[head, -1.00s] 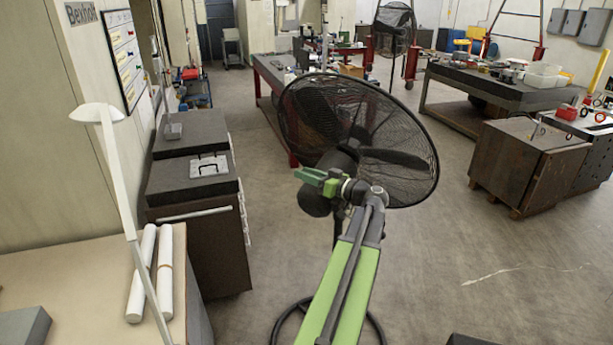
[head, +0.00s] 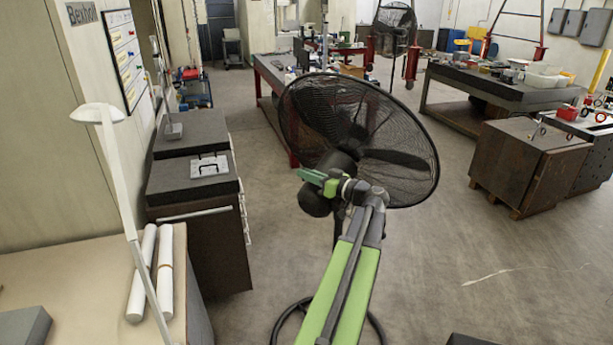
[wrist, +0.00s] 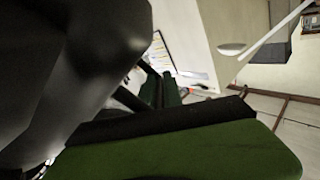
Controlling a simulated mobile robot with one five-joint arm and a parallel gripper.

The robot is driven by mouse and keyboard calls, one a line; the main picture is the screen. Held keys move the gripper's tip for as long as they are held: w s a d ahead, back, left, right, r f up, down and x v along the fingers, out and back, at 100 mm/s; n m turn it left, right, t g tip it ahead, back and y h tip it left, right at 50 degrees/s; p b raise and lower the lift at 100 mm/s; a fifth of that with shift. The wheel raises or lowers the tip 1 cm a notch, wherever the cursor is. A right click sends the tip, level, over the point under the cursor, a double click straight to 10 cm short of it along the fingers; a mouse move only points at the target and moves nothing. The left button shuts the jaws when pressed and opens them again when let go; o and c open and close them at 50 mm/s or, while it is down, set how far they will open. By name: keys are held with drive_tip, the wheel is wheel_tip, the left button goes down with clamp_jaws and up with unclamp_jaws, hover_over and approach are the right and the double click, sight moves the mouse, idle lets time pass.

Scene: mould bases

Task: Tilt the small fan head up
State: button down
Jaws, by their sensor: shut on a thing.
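The black fan head (head: 338,162) stands ahead of me in the head view, its round wire cage facing away and its dark motor housing toward me. My gripper (head: 318,179), with green fingers, is at the back of the motor housing and shut on the fan head. In the wrist view the dark rounded housing (wrist: 65,65) fills the left side. A green finger (wrist: 190,152) lies across the bottom, against or close to the housing. The exact contact is hidden.
A round floor base shows under the fan. A dark cabinet (head: 205,240) and a bench with white rolls (head: 146,272) and a white lamp (head: 115,150) stand at left. A wooden cabinet (head: 520,165) stands at right. The floor between is clear.

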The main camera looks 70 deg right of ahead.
idle(0.8)
drive_tip(key=shift+s+d+r+p, duration=0.15)
drive_tip(key=shift+d+r+p, duration=0.45)
drive_tip(key=shift+r+p, duration=0.25)
drive_tip(key=shift+f, duration=0.1)
drive_tip(key=c, duration=1.5)
unclamp_jaws()
drive_tip(key=v, duration=1.7)
drive_tip(key=shift+s+a+f, duration=0.1)
drive_tip(key=shift+s, duration=0.1)
